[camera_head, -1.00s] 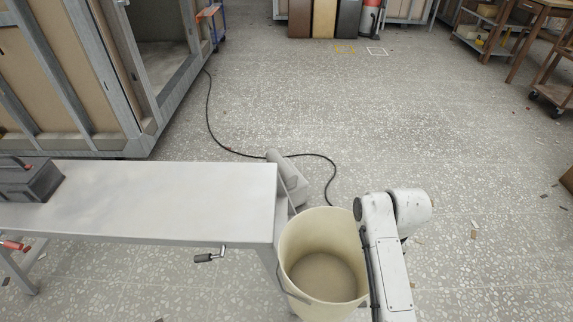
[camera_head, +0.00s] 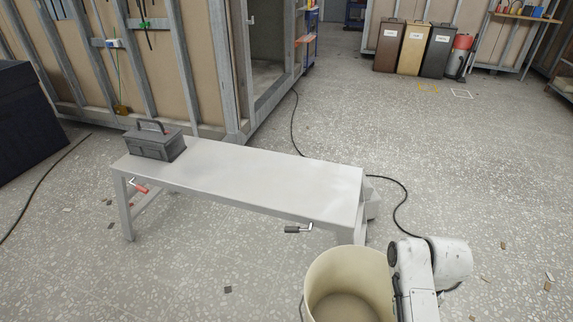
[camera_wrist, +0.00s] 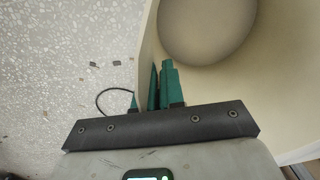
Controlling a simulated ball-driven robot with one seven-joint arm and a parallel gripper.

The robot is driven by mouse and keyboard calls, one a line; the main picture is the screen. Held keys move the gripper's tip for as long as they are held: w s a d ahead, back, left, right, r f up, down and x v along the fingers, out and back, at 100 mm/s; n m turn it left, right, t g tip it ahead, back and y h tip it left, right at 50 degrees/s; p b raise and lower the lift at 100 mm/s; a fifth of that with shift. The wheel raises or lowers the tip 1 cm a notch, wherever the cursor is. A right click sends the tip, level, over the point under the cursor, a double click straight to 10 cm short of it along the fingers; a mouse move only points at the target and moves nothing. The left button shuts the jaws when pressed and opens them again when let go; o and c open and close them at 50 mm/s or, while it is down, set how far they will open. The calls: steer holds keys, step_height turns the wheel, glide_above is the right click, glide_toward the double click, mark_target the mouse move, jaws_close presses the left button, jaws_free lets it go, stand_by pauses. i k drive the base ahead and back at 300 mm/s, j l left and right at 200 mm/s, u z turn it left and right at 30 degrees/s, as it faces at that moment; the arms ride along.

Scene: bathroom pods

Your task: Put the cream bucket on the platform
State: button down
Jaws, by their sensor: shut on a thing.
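The cream bucket (camera_head: 345,272) is upright and looks empty, at the bottom of the head view, off the near right corner of the platform. The platform is a pale grey bench (camera_head: 265,180) with a flat top. My gripper (camera_wrist: 158,76) has green fingers and is shut on the bucket's wall at the rim; the bucket (camera_wrist: 268,85) fills the right of the wrist view. My arm stands just right of the bucket in the head view, and the fingers are hidden there. The bucket's base is cut off by the frame edge.
A dark grey toolbox (camera_head: 155,143) stands on the bench's left end; the rest of the top is clear. A black cable (camera_head: 402,192) lies on the floor behind. Open floor (camera_head: 490,200) extends to the right.

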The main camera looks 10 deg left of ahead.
mark_target(289, 179)
steer(key=u, duration=1.15)
steer(key=i+l+u, duration=0.15)
steer(key=l, duration=0.2)
steer(key=i+l+u, duration=0.1)
steer(key=l, duration=0.25)
steer(key=i+l+u, duration=0.15)
steer(key=l, duration=0.2)
steer(key=k, duration=0.05)
